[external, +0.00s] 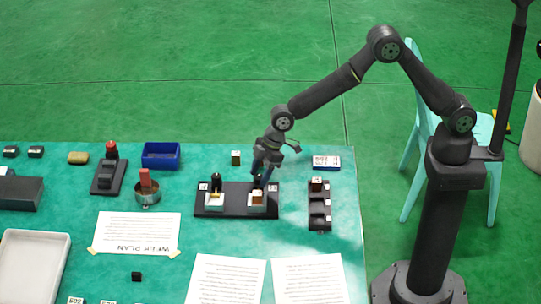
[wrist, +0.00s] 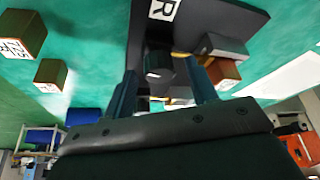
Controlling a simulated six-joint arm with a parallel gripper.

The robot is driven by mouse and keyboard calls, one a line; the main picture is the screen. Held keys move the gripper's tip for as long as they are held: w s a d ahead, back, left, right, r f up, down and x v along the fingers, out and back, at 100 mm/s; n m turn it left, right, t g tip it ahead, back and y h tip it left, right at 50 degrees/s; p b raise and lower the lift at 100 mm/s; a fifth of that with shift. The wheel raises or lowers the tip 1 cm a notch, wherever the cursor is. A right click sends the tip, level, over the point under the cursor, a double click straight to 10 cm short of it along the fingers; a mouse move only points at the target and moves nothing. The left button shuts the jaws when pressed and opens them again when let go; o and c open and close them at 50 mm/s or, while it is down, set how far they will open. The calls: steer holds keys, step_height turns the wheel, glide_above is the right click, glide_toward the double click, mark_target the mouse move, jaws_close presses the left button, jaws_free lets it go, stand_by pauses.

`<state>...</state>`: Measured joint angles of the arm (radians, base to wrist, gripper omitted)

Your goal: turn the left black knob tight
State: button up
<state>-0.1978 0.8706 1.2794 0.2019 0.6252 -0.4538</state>
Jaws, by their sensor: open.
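A black base plate (external: 237,213) on the green table carries two fixtures, each with a pale block and a black knob. The picture-left knob (external: 216,181) stands clear of my arm. My gripper (external: 261,175) is at the picture-right fixture, pointing down, and largely hides the knob there. In the wrist view my open gripper (wrist: 161,78) has its two fingers on either side of a dark knob (wrist: 158,65). A white label (wrist: 163,10) reading R lies on the plate near this knob. Whether the fingers touch the knob cannot be told.
Papers (external: 226,280) lie in front.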

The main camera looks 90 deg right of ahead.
steer(key=c, duration=1)
steer(key=shift+o, duration=0.2)
steer(key=shift+m, duration=0.4)
steer(key=m+h, duration=0.1)
steer(key=m, duration=0.2)
steer(key=shift+a+m+t+h, duration=0.15)
steer(key=shift+m+t+h, duration=0.15)
steer(key=shift+h, duration=0.1)
steer(key=m, duration=0.2)
steer(key=m+h, duration=0.1)
steer(key=m, duration=0.1)
steer(key=shift+a+m+h, duration=0.15)
steer(key=shift+m+h, duration=0.15)
steer(key=m+h, duration=0.1)
steer(key=m, duration=0.1)
steer(key=m+g+h, duration=0.1)
steer(key=m, duration=0.2)
steer(key=shift+a, duration=0.1)
steer(key=m, duration=0.2)
steer(key=m+g+h, duration=0.1)
steer(key=m, duration=0.1)
steer(key=shift+w+m+g, duration=0.1)
steer(key=shift+m+g, duration=0.2)
